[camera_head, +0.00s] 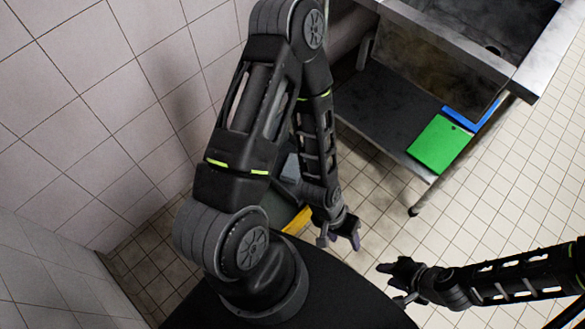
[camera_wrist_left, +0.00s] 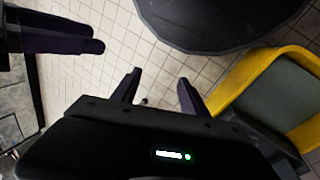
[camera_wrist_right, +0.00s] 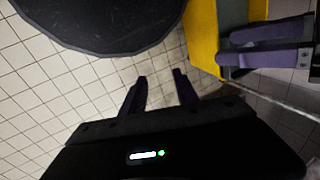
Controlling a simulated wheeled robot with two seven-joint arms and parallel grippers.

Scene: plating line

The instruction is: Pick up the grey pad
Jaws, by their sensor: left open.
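I cannot make out the grey pad for certain in any view. A grey-green flat surface (camera_wrist_left: 287,92) lies inside a yellow-rimmed container (camera_wrist_left: 240,80) at the right of the left wrist view. The yellow rim also shows in the head view (camera_head: 298,221), mostly hidden behind my left arm. My left gripper (camera_head: 346,236) hangs above the floor just right of that rim, open and empty. Its spread fingers show in the left wrist view (camera_wrist_left: 159,95). My right gripper (camera_head: 392,280) is lower right, its fingers (camera_wrist_right: 160,92) apart with nothing between them.
A metal sink table (camera_head: 430,50) stands at the upper right, with a dark lower shelf (camera_head: 375,115). A green board (camera_head: 438,145) and a blue board (camera_head: 477,116) lie on the shelf. A tiled wall (camera_head: 90,90) closes the left side. Tiled floor (camera_head: 510,190) is open at the right.

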